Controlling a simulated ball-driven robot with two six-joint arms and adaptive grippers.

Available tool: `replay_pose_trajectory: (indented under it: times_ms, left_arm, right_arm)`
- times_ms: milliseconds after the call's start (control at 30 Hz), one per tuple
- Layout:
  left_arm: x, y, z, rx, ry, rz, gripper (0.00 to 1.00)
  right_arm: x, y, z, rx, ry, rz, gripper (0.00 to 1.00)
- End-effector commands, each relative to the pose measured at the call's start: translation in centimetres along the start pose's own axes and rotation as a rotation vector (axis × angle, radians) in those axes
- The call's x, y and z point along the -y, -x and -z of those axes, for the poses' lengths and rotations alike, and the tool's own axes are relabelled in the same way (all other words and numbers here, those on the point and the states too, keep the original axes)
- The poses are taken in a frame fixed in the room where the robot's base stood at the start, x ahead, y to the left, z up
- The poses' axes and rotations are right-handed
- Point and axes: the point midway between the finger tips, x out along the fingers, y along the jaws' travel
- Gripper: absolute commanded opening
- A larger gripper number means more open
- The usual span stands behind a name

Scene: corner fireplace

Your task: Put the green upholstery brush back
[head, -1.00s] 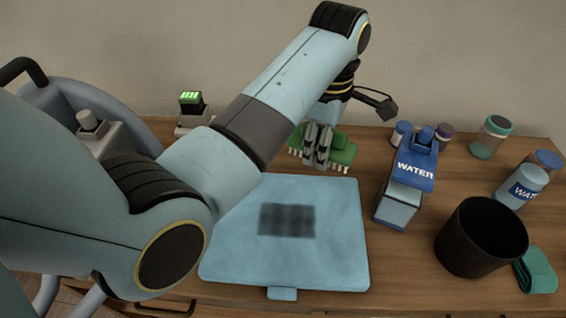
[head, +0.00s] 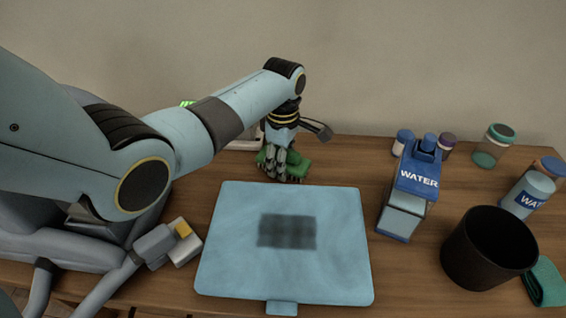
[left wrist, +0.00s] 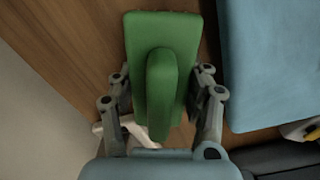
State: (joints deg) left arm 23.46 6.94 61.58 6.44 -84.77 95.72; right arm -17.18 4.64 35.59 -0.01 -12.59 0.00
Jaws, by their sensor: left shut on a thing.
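The green upholstery brush (head: 297,164) is in my left gripper (head: 283,163), which is shut on it. They are low over the back of the wooden table, just behind the blue cushion. Fingers cover part of the brush in the head view, and I cannot tell whether its bristles touch the table. In the left wrist view the green brush (left wrist: 143,35) lies between the fingers of my left gripper (left wrist: 162,76), with its raised grip toward the camera. My right gripper is not in view.
The blue cushion (head: 235,210) with a dark patch lies mid-table. A WATER carton (head: 416,180), a black bin (head: 489,250), a teal cloth (head: 545,282) and several jars stand at the right. A white item (head: 247,139) is partly hidden behind my left arm.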

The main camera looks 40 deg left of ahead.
Motion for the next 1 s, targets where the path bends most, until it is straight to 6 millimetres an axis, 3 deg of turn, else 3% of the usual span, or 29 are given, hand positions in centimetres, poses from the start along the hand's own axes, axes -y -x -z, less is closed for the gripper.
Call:
replay_pose_trajectory:
  times_ms: [367,400,533,833,1000]
  left_arm:
    - [-0.1,-0.4,0.0,0.0,-0.001,-0.002,0.14]
    - [-0.1,-0.4,0.0,0.0,-0.001,-0.002,0.54]
    - [0.0,-0.4,0.0,0.0,-0.001,-0.002,0.71]
    - [0.0,-0.2,0.0,0.0,0.0,-0.001,0.72]
    - [-0.1,2.0,0.0,-0.001,0.0,-0.004,0.72]
  right_arm:
    - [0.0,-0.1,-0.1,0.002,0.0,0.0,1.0]
    - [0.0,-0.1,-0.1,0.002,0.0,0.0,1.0]
    - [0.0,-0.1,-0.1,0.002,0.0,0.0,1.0]
    - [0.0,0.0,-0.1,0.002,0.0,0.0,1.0]
    - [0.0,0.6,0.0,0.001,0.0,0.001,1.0]
